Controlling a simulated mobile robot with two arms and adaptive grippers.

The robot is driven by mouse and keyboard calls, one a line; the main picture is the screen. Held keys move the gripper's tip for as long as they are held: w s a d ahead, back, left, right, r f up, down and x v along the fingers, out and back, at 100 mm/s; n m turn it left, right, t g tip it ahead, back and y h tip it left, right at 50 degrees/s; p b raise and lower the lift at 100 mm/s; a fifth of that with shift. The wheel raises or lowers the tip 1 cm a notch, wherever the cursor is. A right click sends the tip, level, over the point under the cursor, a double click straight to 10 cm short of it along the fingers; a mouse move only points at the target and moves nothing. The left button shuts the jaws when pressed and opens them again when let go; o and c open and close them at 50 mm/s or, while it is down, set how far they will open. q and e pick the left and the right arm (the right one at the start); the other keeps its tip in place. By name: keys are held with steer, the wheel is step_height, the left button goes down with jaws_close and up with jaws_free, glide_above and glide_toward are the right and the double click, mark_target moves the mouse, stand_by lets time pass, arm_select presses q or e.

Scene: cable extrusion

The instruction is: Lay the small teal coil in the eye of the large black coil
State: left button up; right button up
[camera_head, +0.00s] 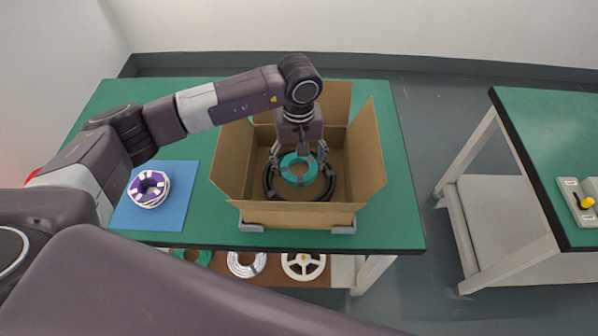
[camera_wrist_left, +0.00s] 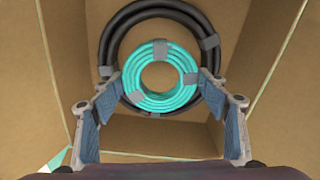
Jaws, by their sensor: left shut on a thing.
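The small teal coil (camera_head: 298,182), bound with grey tape, is between the fingers of my left gripper (camera_head: 299,160) inside the cardboard box. My left gripper points down and is shut on it. The large black coil (camera_head: 271,189) lies on the box floor around and below the teal coil. In the left wrist view the teal coil (camera_wrist_left: 160,103) covers part of the lower rim of the black coil (camera_wrist_left: 112,38), so it looks off-centre over the eye. Its height above the floor cannot be told. My right gripper is not in view.
The open cardboard box (camera_head: 232,165) has raised flaps close around my left gripper. It stands on a green table (camera_head: 385,225). A purple and white coil (camera_head: 149,189) lies on a blue mat (camera_head: 172,215) at left. A second table (camera_head: 545,140) is at right.

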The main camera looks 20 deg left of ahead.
mark_target(299, 177)
arm_select(q)
steer(key=shift+d+f, duration=0.1)
steer(key=shift+f, duration=0.5)
steer(key=shift+s+f, duration=0.1)
steer(key=shift+f, duration=0.25)
step_height(299, 177, down, 3)
steer(key=shift+f+p, duration=0.2)
steer(key=shift+p, duration=0.25)
steer(key=shift+f, duration=0.2)
steer(key=o, duration=0.9)
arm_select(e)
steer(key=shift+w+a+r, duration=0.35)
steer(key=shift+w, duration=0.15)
arm_select(q)
steer(key=shift+r, duration=0.1)
